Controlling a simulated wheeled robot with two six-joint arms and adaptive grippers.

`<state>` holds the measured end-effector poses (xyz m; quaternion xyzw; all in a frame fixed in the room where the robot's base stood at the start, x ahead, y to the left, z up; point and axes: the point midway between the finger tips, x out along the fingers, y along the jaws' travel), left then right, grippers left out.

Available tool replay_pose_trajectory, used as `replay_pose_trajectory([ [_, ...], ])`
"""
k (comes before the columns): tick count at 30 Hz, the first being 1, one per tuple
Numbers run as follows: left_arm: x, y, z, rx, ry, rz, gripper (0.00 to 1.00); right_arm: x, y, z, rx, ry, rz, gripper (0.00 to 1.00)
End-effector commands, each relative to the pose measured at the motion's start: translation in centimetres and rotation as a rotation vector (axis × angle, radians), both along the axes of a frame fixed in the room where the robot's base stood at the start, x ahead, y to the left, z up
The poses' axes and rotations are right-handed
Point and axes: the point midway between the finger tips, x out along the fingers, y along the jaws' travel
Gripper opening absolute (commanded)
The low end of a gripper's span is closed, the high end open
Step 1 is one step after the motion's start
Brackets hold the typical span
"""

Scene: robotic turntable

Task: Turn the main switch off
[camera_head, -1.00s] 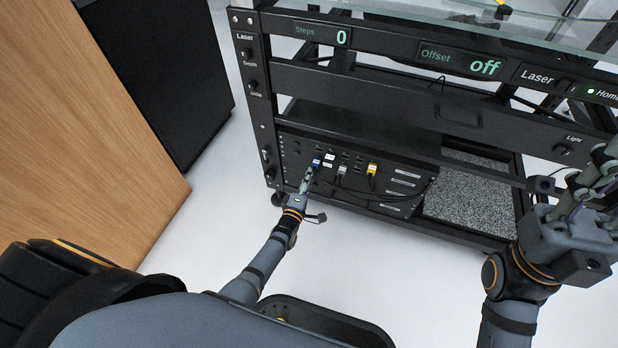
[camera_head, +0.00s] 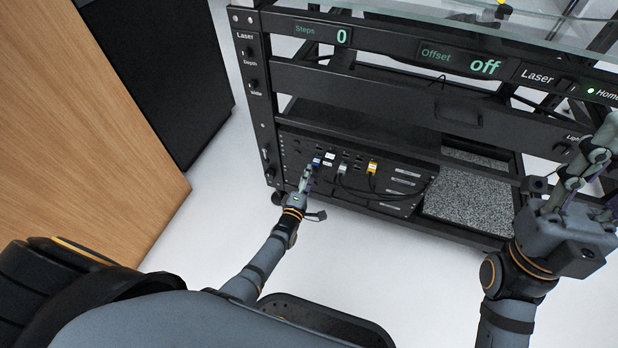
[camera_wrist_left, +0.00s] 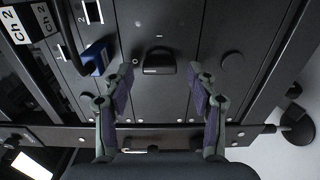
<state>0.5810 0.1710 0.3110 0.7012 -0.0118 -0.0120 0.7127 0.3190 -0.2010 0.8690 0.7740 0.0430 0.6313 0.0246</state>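My left gripper (camera_head: 305,178) is at the lower front panel (camera_head: 290,150) of the black turntable frame. In the left wrist view its fingers (camera_wrist_left: 162,90) are spread, with nothing between the tips. A black protruding switch or handle (camera_wrist_left: 158,62) on the panel lies just beyond the tips, centred between them; no label reading "main" is legible. A blue plug (camera_wrist_left: 97,57) sits left of the left finger; it also shows in the head view (camera_head: 316,163). My right gripper (camera_head: 590,165) is at the right edge, partly cut off, clear of the lower panel.
Grey and yellow plugs (camera_head: 372,168) with cables sit right of my left gripper. A speckled slab (camera_head: 467,200) lies on the lower shelf. Displays read 0 and off (camera_head: 485,66). A wooden panel (camera_head: 90,110) stands left; the floor between is clear.

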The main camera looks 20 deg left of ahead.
Motion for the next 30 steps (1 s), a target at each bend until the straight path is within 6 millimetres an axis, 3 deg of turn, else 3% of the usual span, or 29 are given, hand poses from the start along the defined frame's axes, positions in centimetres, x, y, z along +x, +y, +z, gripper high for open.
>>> replay_pose_trajectory([
  [8, -0.4, 0.0, -0.1, 0.001, 0.001, 0.000, 0.58, 0.0, -0.1, 0.0, 0.004, -0.003, -0.002, 0.40],
  [11, -1.7, 0.0, -0.2, 0.001, 0.004, 0.000, 0.58, 0.0, -0.1, 0.0, 0.003, -0.003, 0.000, 0.40],
  [21, -9.6, 0.3, -0.1, 0.001, 0.002, 0.000, 0.58, 0.0, 0.0, 0.1, 0.001, -0.003, 0.000, 0.40],
  [25, -11.3, 0.4, -0.1, 0.001, 0.002, 0.000, 0.58, -0.1, 0.0, 0.1, 0.001, -0.003, 0.000, 0.40],
  [30, -12.1, 0.4, 0.0, 0.001, 0.000, 0.000, 0.58, -0.1, 0.0, 0.1, 0.001, -0.003, 0.000, 0.40],
])
